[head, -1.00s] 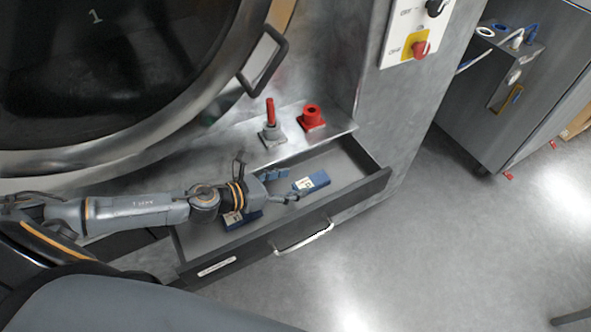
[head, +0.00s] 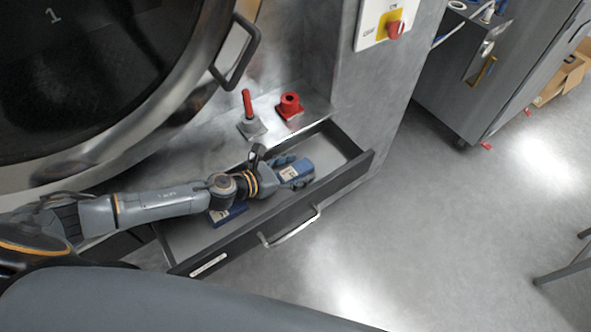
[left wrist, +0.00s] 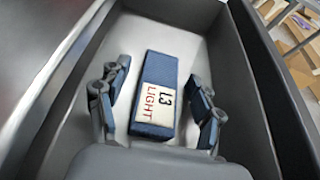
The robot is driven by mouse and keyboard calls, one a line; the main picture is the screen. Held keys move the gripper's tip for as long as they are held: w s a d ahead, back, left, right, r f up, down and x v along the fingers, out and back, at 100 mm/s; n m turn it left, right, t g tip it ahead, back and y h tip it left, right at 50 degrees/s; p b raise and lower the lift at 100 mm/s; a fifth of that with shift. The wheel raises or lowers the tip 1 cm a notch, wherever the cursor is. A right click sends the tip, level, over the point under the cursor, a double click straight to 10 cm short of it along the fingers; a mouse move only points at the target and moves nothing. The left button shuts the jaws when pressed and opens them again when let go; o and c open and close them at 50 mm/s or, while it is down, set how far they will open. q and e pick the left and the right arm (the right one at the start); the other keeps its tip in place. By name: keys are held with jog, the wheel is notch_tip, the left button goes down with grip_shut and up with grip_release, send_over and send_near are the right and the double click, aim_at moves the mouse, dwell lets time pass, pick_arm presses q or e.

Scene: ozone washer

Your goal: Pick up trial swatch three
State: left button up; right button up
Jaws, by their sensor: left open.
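A dark blue block with a white label reading "L3 LIGHT" lies on the floor of the open drawer. It shows in the head view (head: 297,169) and in the left wrist view (left wrist: 156,95). My left gripper (head: 291,174) is open over it. In the left wrist view, the two blue-grey fingers (left wrist: 158,92) stand on either side of the block, with a gap on both sides. The block's near end comes close to the gripper's palm. My right gripper is in neither view.
A second blue labelled block (head: 227,214) lies in the drawer, partly behind my left arm. The drawer (head: 240,243) has raised walls and a front handle (head: 291,228). A red-handled part (head: 248,110) and a red fitting (head: 290,104) stand on the ledge behind.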

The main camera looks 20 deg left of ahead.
pick_arm(q)
jog(key=c, duration=1.3)
jog(key=shift+o, duration=0.2)
